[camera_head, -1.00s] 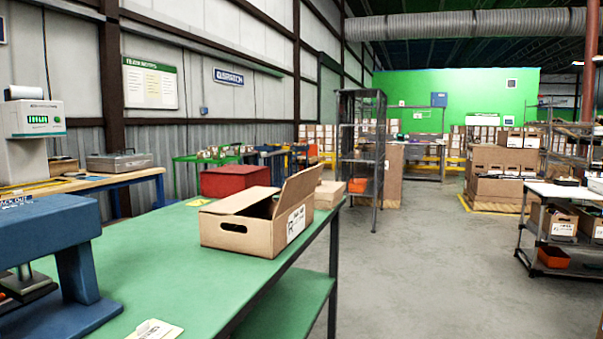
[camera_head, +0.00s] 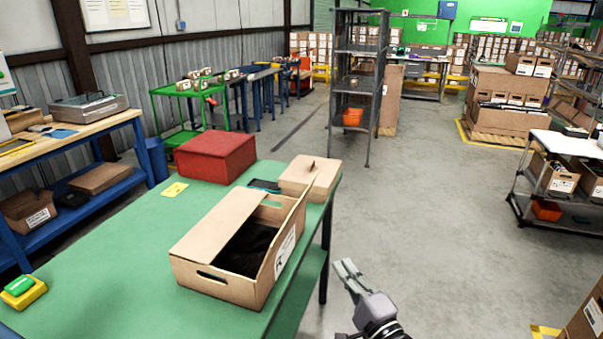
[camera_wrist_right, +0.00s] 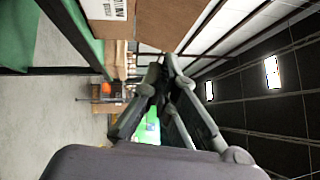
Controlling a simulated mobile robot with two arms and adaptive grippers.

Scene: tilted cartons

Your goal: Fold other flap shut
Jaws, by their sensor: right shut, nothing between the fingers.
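An open brown carton (camera_head: 215,284) with a hand hole sits on the green table (camera_head: 110,265). Its left flap (camera_head: 220,222) lies folded inward over the left part of the opening. Its right flap (camera_head: 296,212) stands up, tilted, along the right edge. The dark inside shows between them. My right gripper (camera_head: 345,267) is shut and empty, to the right of the carton beyond the table edge, apart from it. In the right wrist view its fingers (camera_wrist_right: 160,68) meet below the carton (camera_wrist_right: 110,30) and the flap (camera_wrist_right: 164,22). My left gripper is not in view.
A smaller closed carton (camera_head: 318,180) and a red box (camera_head: 215,157) stand behind the carton on the table. A yellow-and-green device (camera_head: 22,292) lies at the left. The floor (camera_head: 430,220) right of the table is clear up to a cart (camera_head: 520,200).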

